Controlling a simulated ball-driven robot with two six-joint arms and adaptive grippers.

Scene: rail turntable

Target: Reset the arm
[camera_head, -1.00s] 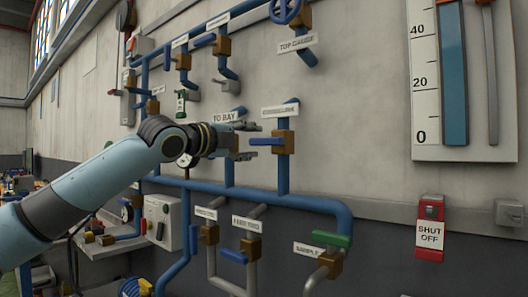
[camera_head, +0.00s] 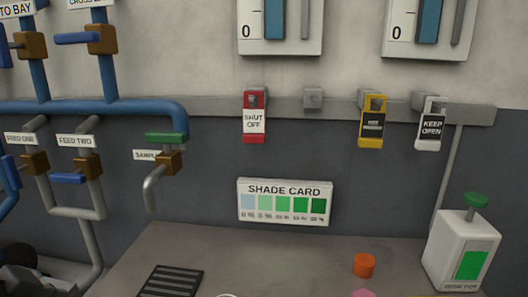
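Blue pipes (camera_head: 110,108) run along the wall at the left. The sample tap (camera_head: 168,160) has a green handle, and its grey spout points down beside the bench. Blue-handled valves labelled FEED ONE (camera_head: 35,163) and FEED TWO (camera_head: 87,165) stand to its left.
A grey bench (camera_head: 235,258) carries a dark slatted grate (camera_head: 170,283), an orange cylinder (camera_head: 364,265) and a white pot (camera_head: 462,249) with a green knob. A shade card (camera_head: 285,202) hangs above. Red (camera_head: 255,117), yellow (camera_head: 373,120) and white (camera_head: 431,123) tags line the rail.

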